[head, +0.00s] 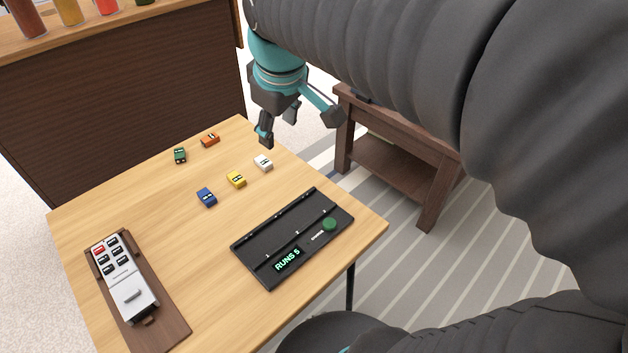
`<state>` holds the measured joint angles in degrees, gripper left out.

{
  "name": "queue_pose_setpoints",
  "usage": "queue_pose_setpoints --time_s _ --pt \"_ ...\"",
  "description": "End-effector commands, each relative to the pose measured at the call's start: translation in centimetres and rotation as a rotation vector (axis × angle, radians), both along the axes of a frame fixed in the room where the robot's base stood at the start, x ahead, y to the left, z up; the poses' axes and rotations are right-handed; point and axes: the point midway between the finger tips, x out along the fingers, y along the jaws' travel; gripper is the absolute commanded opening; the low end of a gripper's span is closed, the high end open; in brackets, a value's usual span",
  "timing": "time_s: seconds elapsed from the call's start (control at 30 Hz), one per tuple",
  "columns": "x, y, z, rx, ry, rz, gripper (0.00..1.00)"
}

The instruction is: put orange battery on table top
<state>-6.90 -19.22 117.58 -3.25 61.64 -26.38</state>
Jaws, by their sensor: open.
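The orange battery (210,140) is a small orange block with a dark and light mark on top. It lies on the light wooden table top (205,260), near its far edge. My gripper (297,128) is open and empty above the table's far right edge, to the right of the orange battery and apart from it. Its fingers are spread and point down. Nothing hides the orange battery.
Small green (180,155), blue (206,197), yellow (236,179) and white (263,162) blocks lie nearby. A black device (262,242) reading "RUNS 5" and a remote on a wooden tray (172,318) are nearer. A brown side table (400,135) stands behind.

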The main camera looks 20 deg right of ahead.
Motion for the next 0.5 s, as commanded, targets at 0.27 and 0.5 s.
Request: queue_pose_setpoints --time_s 0.27,0.5 --pt "-8.8 -1.8 -4.2 0.159 -0.094 -0.354 0.52" --pt "-12.2 -3.2 -7.1 0.243 -0.134 -0.524 0.52"
